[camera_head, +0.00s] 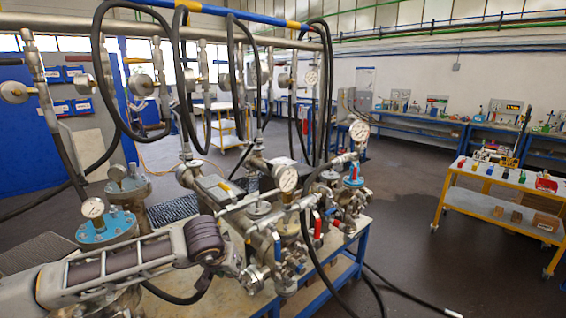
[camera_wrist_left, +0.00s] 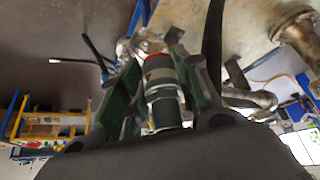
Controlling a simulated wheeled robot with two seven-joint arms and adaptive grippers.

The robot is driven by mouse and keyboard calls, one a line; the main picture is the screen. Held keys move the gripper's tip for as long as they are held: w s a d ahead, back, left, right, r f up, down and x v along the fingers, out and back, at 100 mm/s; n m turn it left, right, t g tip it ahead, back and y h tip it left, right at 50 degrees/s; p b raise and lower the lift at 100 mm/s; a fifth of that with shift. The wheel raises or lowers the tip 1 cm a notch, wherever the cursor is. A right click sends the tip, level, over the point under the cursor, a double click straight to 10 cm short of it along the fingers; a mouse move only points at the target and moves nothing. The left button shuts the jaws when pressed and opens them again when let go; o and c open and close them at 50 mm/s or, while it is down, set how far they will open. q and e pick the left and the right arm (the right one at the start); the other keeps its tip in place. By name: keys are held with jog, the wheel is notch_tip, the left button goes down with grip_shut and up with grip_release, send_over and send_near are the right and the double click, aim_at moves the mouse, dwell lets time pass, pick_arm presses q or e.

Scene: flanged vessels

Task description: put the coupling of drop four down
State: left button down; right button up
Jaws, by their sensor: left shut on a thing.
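The coupling (camera_wrist_left: 160,85) is a grey and black cylinder with a red ring at its far end. It lies between the green-padded fingers of my left gripper (camera_wrist_left: 155,52), which is shut on it. In the head view my left arm comes in from the lower left, and my left gripper (camera_head: 232,263) is beside the valves on the vessel table. The coupling cannot be made out there. A black hose (camera_head: 190,298) loops below my wrist. My right gripper is not in view.
Flanged vessels with gauges (camera_head: 286,179) and valves crowd the table (camera_head: 345,262). Black hoses (camera_head: 98,60) hang from the overhead pipe rack. Another hose lies on the floor with a white tip (camera_head: 453,313). A yellow cart (camera_head: 500,208) stands right; the floor between is mostly clear.

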pick_arm(q)
jog(key=s+a+f+n, duration=0.1)
jog(key=s+a+f, duration=0.3)
jog(key=a+f, duration=0.2)
jog(key=shift+a+f+y, duration=0.3)
jog(key=shift+f, duration=1.05)
dwell(1.0)
jog(key=s+d+r+m+h, duration=0.2)
jog(key=d+r+m, duration=0.2)
jog(key=d+r, duration=0.3)
jog(key=s+d+r+m+g+h, duration=0.1)
jog(key=s+d+r+m, duration=0.2)
jog(key=d+r, duration=0.5)
jog(key=shift+s+r+m+h, duration=0.35)
jog(key=shift+r+m+h, duration=0.05)
jog(key=shift+r+m, duration=0.1)
jog(key=s+a+r+n+y, duration=0.1)
jog(key=s+a+r+n, duration=0.1)
jog(key=a+r+n, duration=0.1)
jog(key=shift+s+a+r+t, duration=0.15)
jog(key=shift+a+r+t, duration=0.15)
jog(key=shift+a+r, duration=0.8)
jog(key=shift+d+r+n, duration=0.25)
jog(key=shift+d+n, duration=0.05)
jog(key=shift+d, duration=0.1)
